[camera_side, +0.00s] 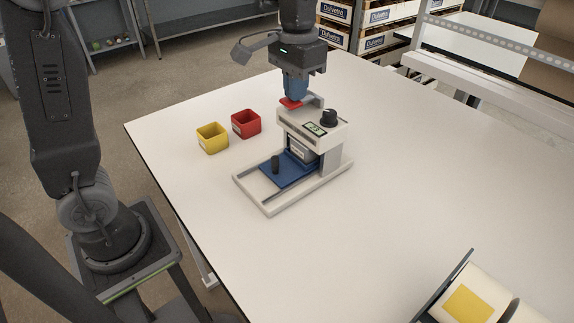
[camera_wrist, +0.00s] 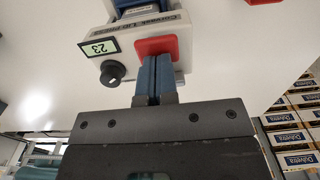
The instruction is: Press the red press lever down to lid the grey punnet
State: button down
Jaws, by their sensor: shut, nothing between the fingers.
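The lid press (camera_side: 318,128) is a pale machine on the table with a small display and a black knob. Its red press lever (camera_side: 290,103) sticks out at the top; it also shows in the wrist view (camera_wrist: 165,44). My gripper (camera_side: 294,97) is shut and empty, with its blue fingertips right at the lever, from above in the side view. In the wrist view the fingertips (camera_wrist: 157,60) overlap the lever's edge; I cannot tell if they touch. A grey, labelled box, apparently the grey punnet (camera_side: 297,151), sits under the press head, mostly hidden.
A blue slide plate (camera_side: 280,174) with a black handle lies in the press's base. A yellow punnet (camera_side: 212,140) and a red punnet (camera_side: 246,124) stand left of the press. A roll holder (camera_side: 468,302) is at the front right. The table around is clear.

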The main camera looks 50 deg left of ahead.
notch_tip(320, 180, up, 9)
dwell(1.2)
jog(key=s+a+f+t, duration=0.1)
jog(key=s+f+t, duration=0.1)
jog(key=s+f, duration=0.3)
jog(key=s+f+t, duration=0.3)
jog(key=s+f, duration=0.2)
jog(key=s, duration=0.8)
jog(key=shift+s+a+f+t, duration=0.2)
jog(key=shift+s+a+t, duration=0.05)
jog(key=shift+a+t, duration=0.1)
